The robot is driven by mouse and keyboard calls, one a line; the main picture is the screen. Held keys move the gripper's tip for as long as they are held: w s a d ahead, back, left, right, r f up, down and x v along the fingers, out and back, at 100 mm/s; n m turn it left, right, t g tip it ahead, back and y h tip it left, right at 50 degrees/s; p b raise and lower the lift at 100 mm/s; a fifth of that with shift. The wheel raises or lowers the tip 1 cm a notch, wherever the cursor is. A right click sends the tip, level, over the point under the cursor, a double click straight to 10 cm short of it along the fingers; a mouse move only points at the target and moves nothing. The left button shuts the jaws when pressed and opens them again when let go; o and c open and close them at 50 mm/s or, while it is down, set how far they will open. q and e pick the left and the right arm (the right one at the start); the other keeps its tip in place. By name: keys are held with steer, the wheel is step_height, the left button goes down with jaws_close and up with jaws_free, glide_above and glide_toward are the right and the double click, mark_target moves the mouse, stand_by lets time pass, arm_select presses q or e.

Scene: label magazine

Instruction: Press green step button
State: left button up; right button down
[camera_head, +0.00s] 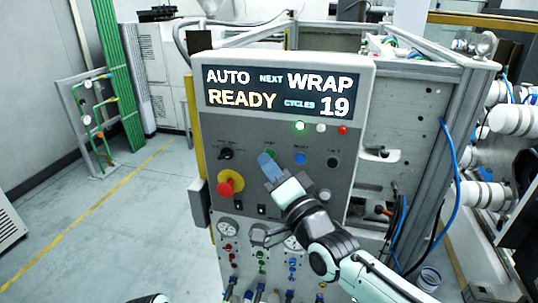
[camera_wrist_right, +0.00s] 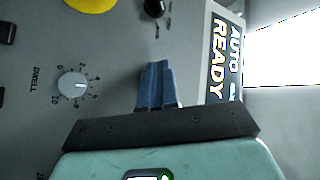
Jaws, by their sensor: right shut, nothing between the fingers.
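The green step button (camera_head: 271,152) is on the grey control panel (camera_head: 352,105), under the display; it is partly covered by my right fingertips. My right gripper (camera_head: 266,163) is shut and empty, its blue fingers pointing at the panel just at the button's lower edge. I cannot tell whether they touch it. In the right wrist view the shut fingers (camera_wrist_right: 157,85) stand in front of the panel, and the green button does not show. My left gripper is not in view.
A blue button (camera_head: 300,158) and a black knob (camera_head: 333,162) sit right of the green button. A black selector (camera_head: 226,153) and a red emergency stop (camera_head: 229,184) on yellow are to the left. The display (camera_head: 283,91) reads AUTO, READY, NEXT WRAP, CYCLES 19. Gauges are below.

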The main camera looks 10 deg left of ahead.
steer(key=shift+w, duration=0.3)
stand_by(0.5)
steer(key=shift+s+b, duration=0.75)
steer(key=shift+s, duration=0.05)
steer(key=shift+s+a+b, duration=0.1)
steer(key=shift+s+b, duration=1.25)
steer(key=shift+s, duration=1.15)
